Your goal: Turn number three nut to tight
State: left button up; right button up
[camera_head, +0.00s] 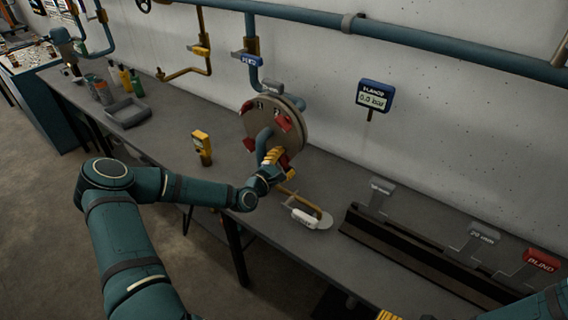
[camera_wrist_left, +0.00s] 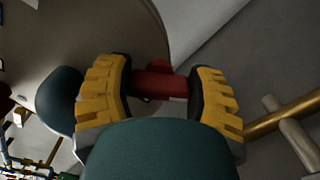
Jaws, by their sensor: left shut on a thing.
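The round flange (camera_head: 294,113) stands upright on the bench with red nuts around its face. One red nut (camera_head: 284,123) shows at the upper right and another (camera_head: 247,107) at the upper left. My left gripper (camera_head: 274,156) is at the lower right of the flange, its yellow fingers shut on a red nut (camera_wrist_left: 158,84), which sits between them in the left wrist view (camera_wrist_left: 165,92). I cannot read that nut's number. Of my right gripper, only yellow tips (camera_head: 388,316) show at the bottom edge.
A blue display (camera_head: 375,95) on the wall reads about 0.0 bar. A dark rack (camera_head: 400,245) with tags is at right. A grey tray (camera_head: 127,112) and bottles stand at left.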

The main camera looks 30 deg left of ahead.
pick_arm(q)
jog(key=m+b, duration=0.1)
jog(key=m, duration=0.1)
jog(key=m+b, duration=0.1)
jog(key=m, duration=0.1)
jog(key=m+b, duration=0.1)
jog(key=m, duration=0.1)
jog(key=shift+f+b, duration=0.25)
jog(key=shift+b, duration=0.1)
jog(key=m+b, duration=0.3)
jog(key=m, duration=0.2)
jog(key=shift+m, duration=0.5)
pick_arm(e)
notch_tip(320, 180, down, 7)
jog(key=s, duration=0.2)
jog(key=shift+a+f+g, duration=0.2)
jog(key=shift+g, duration=0.1)
pick_arm(q)
jog(key=shift+b, duration=0.3)
pick_arm(e)
jog(key=shift+f, duration=0.1)
pick_arm(q)
jog(key=o, duration=1.2)
jog(key=s, duration=0.8)
jog(key=s+a, duration=0.1)
jog(key=s, duration=0.3)
pick_arm(e)
jog(key=shift+s, duration=0.1)
